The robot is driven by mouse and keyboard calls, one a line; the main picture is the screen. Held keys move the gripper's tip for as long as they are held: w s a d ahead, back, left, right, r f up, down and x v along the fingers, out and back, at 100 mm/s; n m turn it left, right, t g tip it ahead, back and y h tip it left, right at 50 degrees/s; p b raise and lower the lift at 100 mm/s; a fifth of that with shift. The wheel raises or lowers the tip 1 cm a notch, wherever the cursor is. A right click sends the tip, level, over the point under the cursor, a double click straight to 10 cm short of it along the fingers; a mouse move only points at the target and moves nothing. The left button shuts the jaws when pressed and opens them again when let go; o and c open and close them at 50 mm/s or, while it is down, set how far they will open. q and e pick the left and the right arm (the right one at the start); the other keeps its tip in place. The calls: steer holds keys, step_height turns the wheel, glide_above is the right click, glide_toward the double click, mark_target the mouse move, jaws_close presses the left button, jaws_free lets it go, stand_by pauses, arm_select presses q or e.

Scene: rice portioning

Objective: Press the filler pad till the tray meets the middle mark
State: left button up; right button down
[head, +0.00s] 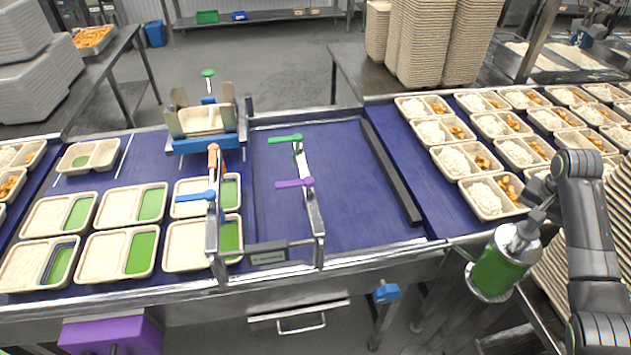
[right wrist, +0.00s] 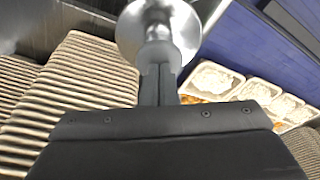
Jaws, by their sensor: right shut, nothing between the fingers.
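A green canister with a metal top (head: 492,272) stands at the lower right, beside the conveyor. My right gripper (head: 528,228) is shut at its metal top. In the right wrist view, my shut fingers (right wrist: 158,85) point at a round metal knob and dome (right wrist: 158,28); I cannot tell whether they touch. Nothing clearly marks which part is the filler pad. A beige tray (head: 202,120) sits in a metal holder with a blue base (head: 206,144). Coloured tabs stand nearby: green (head: 285,139), purple (head: 294,183) and blue (head: 195,196). My left gripper is out of view.
Several trays with green compartments (head: 130,235) lie on the left belt. Several trays of rice and orange food (head: 487,197) fill the right belt. Stacked beige trays (head: 415,45) stand behind. The middle blue belt (head: 350,210) is mostly clear, with a dark bar (head: 390,170).

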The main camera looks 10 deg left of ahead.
steer(key=shift+s, duration=0.1)
steer(key=shift+r+p, duration=0.45)
steer(key=shift+r, duration=0.25)
steer(key=shift+v, duration=1.05)
steer(key=shift+w+d, duration=0.15)
steer(key=shift+w, duration=0.15)
